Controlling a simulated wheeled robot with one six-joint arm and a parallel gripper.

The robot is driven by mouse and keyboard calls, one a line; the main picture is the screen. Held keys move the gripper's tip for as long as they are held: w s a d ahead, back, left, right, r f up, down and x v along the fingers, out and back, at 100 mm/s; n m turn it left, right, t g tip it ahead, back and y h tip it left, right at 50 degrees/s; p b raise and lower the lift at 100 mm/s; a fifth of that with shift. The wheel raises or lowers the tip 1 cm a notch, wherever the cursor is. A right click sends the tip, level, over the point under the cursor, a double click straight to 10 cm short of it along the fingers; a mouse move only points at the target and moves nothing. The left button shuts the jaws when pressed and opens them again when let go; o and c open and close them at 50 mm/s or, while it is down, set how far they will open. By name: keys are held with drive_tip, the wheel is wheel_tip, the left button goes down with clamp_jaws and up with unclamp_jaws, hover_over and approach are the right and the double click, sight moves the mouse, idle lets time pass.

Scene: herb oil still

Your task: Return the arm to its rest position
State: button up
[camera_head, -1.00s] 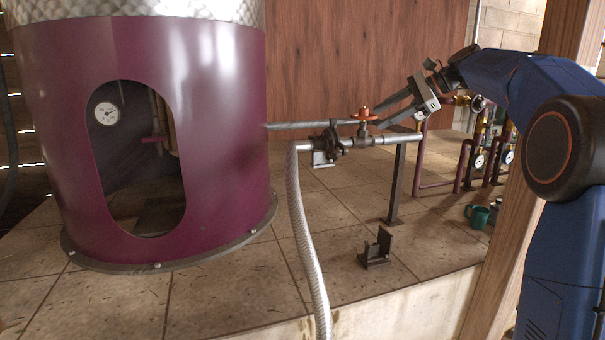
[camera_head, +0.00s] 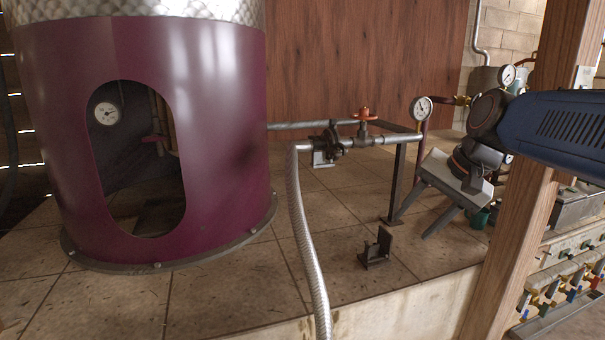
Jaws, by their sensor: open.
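My gripper (camera_head: 418,219) hangs at the right of the view, pointing down and to the left. Its two grey fingers are spread apart with nothing between them. It is in front of the dark metal post and to the right of the small black bracket, touching neither as far as I can tell. My blue arm enters from the right edge and passes in front of the wooden post (camera_head: 512,235). The red-handled valve (camera_head: 364,124) on the steel pipe stands free of the gripper.
The large purple still (camera_head: 225,150) with an oval opening fills the left. A braided hose (camera_head: 305,240) hangs from the pipe over the ledge. A small black bracket (camera_head: 376,250) stands on the tiled floor. Behind my arm are gauges (camera_head: 421,108), and a green mug (camera_head: 479,218) is partly hidden.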

drive_tip(key=s+d+f+n+h, duration=0.1)
drive_tip(key=s+d+f+n, duration=0.1)
drive_tip(key=s+f, duration=0.6)
drive_tip(key=s+d+f+n+h, duration=0.2)
drive_tip(key=s+f+n, duration=0.2)
drive_tip(key=s+f, duration=0.5)
drive_tip(key=shift+s+d+n, duration=0.35)
drive_tip(key=shift+s+n, duration=0.05)
drive_tip(key=shift+s, duration=0.3)
idle(2.6)
